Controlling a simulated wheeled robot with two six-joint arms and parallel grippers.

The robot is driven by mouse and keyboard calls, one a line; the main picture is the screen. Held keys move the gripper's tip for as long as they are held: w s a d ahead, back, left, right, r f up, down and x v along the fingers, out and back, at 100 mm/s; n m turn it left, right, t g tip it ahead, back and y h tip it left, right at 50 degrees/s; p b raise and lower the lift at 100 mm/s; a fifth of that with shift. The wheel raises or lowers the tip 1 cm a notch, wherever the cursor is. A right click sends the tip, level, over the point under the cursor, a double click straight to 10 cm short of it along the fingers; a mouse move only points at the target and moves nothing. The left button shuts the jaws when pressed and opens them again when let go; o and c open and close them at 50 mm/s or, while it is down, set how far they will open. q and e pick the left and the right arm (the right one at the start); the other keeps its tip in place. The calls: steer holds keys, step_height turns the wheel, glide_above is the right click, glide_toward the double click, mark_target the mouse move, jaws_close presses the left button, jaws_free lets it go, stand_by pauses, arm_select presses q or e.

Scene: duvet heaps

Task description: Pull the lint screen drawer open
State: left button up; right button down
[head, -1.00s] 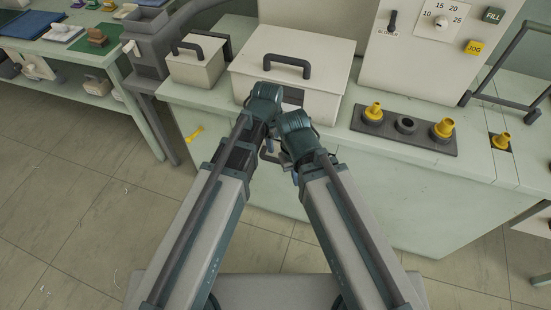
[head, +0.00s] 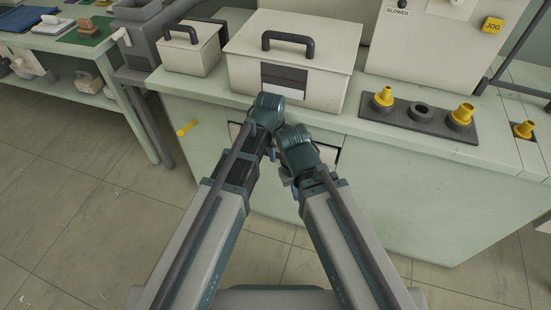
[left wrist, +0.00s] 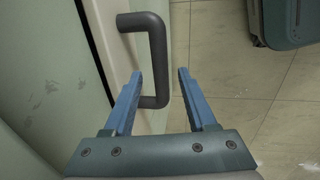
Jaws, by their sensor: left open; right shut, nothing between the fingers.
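The lint screen drawer (head: 331,154) is a pale front in the green cabinet, mostly hidden behind my arms in the head view. Its dark bar handle (left wrist: 158,45) shows in the left wrist view, standing out from the pale drawer front (left wrist: 113,45). My left gripper (left wrist: 159,75) is open, with one blue finger on each side of the handle bar. A gap shows between each finger and the bar. My right gripper (head: 289,182) is shut and empty, low beside the left one in front of the cabinet; its fingertips are hard to make out.
A large lidded box (head: 340,70) and a smaller one (head: 186,60) stand on the counter above. A dark strip (head: 430,120) with yellow fittings lies to their right. The tiled floor (head: 80,210) at left is clear.

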arm_select(q)
steer(key=shift+w+f+b, duration=0.15)
steer(key=shift+f+b, duration=0.3)
steer(key=shift+f, duration=0.4)
jaws_close()
stand_by(0.8)
